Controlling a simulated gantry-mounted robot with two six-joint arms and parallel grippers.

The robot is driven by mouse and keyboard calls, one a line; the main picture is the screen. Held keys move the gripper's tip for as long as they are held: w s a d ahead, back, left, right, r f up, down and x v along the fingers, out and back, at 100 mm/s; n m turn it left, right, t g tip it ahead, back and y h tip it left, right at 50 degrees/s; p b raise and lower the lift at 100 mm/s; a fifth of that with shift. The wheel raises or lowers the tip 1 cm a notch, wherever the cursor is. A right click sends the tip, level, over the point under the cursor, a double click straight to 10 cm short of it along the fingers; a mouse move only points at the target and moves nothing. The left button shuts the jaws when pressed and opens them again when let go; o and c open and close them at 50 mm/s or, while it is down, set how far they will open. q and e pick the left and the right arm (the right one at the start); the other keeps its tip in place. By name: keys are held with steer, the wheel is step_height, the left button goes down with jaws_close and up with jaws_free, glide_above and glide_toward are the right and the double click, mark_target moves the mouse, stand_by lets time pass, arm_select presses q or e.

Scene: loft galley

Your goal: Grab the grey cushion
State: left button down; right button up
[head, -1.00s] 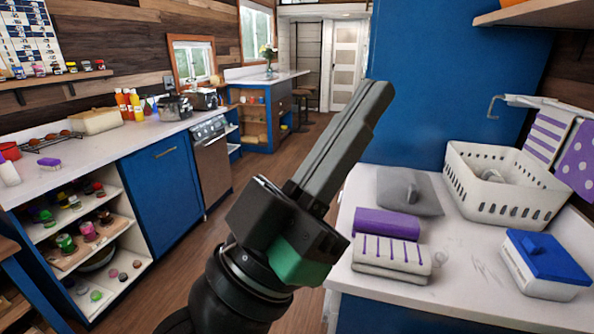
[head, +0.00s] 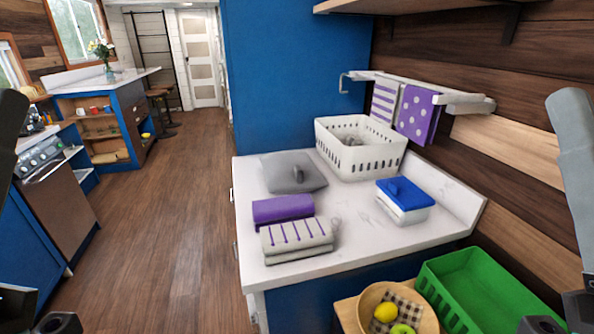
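The grey cushion (head: 284,176) lies flat on the white counter (head: 352,232), near its back left. It is a soft square with a small grey upright piece near its middle. A rolled purple cloth (head: 282,209) lies in front of it, and nothing holds the cushion. My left gripper (head: 10,105) stands upright at the left picture edge, partly cut off. My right gripper (head: 571,110) stands upright at the right edge, also cut off. Both are well apart from the cushion, and their finger gaps do not show.
A white basket (head: 378,161) stands right of the cushion. A blue-lidded box (head: 405,203) and a folded striped towel (head: 296,240) are on the counter. Towels hang from a rail (head: 418,88) above. A green crate (head: 475,290) and fruit bowl (head: 370,300) sit lower. The left floor is clear.

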stand_by(0.3)
arm_select(q)
steer(key=c, duration=0.6)
jaws_free()
steer(key=shift+c, duration=0.2)
